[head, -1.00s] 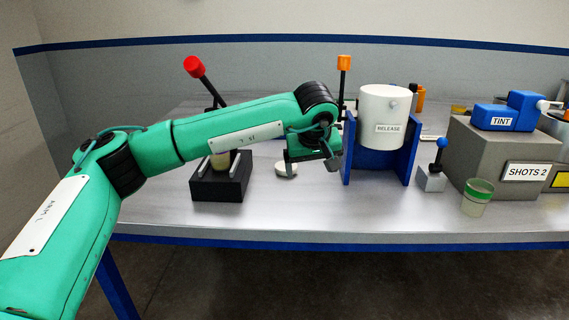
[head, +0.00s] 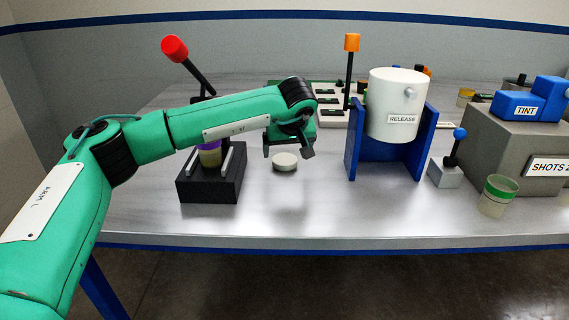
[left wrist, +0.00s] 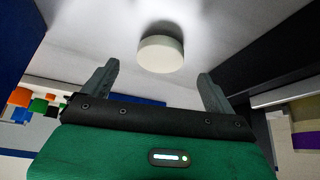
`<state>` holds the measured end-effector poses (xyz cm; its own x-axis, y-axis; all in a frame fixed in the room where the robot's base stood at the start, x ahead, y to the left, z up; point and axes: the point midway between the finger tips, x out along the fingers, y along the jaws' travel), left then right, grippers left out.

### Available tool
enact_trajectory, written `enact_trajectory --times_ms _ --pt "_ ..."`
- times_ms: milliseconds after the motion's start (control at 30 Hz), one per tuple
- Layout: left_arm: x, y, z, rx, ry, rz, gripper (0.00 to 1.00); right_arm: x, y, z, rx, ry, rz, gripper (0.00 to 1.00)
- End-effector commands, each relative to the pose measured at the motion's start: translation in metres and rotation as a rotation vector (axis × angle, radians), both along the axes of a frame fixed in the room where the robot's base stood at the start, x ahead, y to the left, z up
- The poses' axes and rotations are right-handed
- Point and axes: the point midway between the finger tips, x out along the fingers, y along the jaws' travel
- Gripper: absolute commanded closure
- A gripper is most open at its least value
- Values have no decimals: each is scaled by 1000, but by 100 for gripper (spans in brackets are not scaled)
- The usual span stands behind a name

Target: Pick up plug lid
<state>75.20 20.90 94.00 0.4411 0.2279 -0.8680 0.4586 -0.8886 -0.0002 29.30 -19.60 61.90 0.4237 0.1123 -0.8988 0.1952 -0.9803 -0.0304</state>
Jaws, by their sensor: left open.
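The plug lid (head: 285,162), a small white round disc, lies flat on the metal table between the black press base and the blue stand. It also shows in the left wrist view (left wrist: 160,53), beyond and between the fingertips. My left gripper (head: 288,148) is open and empty, just above and behind the lid in the head view. In the left wrist view its two fingers (left wrist: 157,72) are spread wider than the lid, with neither touching it. My right gripper is in neither view.
The black press base (head: 208,186) with a red-knobbed lever stands left of the lid, holding a cup (head: 210,157). The white RELEASE vessel (head: 397,105) sits in a blue stand (head: 354,140) on the right. A green-banded cup (head: 497,196) stands farther right. The table front is clear.

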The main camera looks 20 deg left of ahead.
Motion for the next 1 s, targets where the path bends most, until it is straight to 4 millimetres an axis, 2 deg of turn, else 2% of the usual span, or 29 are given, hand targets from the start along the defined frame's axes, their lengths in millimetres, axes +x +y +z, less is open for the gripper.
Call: enact_trajectory --times_ms 167,467,700,767,933,967,1000 --pt "3 2 -9 0 2 0 10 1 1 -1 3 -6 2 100" --pt "20 11 -46 0 2 0 10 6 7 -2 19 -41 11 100" --pt "22 12 -49 -1 1 -1 10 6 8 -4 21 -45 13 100" --pt "22 12 -49 -1 1 -1 20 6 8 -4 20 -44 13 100" --pt "22 12 -49 -1 1 -1 53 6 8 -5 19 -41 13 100" --pt "22 12 -49 -1 1 -1 57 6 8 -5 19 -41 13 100" --pt "22 12 -49 -1 1 -1 58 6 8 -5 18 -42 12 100"
